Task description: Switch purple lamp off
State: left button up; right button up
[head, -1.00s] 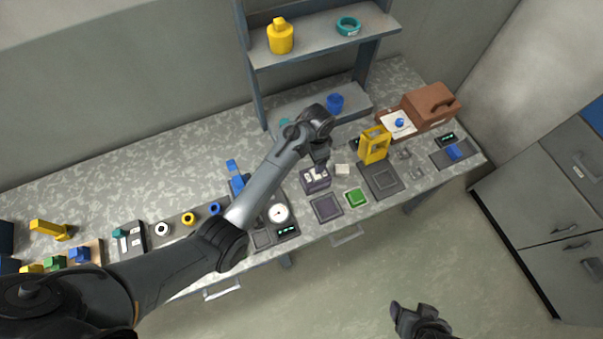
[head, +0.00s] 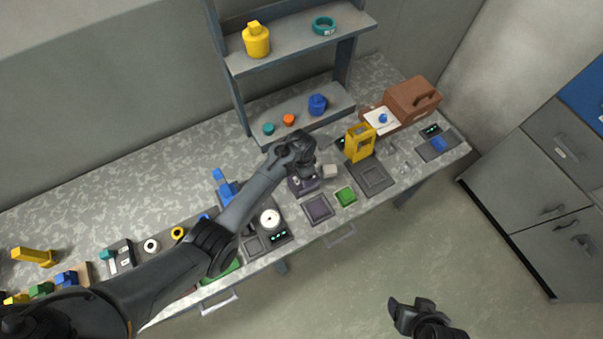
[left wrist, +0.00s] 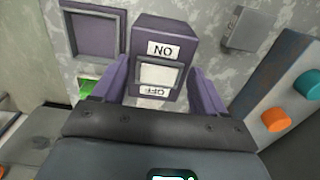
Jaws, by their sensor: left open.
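The purple lamp's switch box (head: 305,187) stands on the bench, mostly under my left gripper (head: 304,176) in the head view. In the left wrist view the purple box (left wrist: 166,42) is close ahead. It has a pale rocker (left wrist: 157,73) between an upside-down "ON" label and an upside-down "OFF" label. My left gripper also shows in the left wrist view (left wrist: 158,82); it is open, its purple-looking fingers on either side of the box. I cannot tell whether they touch it. My right gripper (head: 413,312) hangs over the floor, away from the bench; its jaw state is unclear.
A purple square pad (head: 319,209), a green block (head: 346,196) and a white block (head: 330,171) lie close by. A yellow frame (head: 359,144) stands to the right. Behind is a shelf (head: 297,42) with an orange cylinder (head: 288,120) and other items.

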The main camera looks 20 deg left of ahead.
pick_arm(q)
jog(key=c, duration=1.1)
jog(key=shift+o, duration=0.2)
jog(key=shift+w+d+f+g+b, duration=0.1)
jog(key=shift+w+g+b, duration=0.05)
jog(key=shift+g+b, duration=0.2)
jog(key=shift+y, duration=0.4)
jog(key=o, duration=1.1)
jog(key=shift+c, duration=0.2)
jog(key=shift+r, duration=0.2)
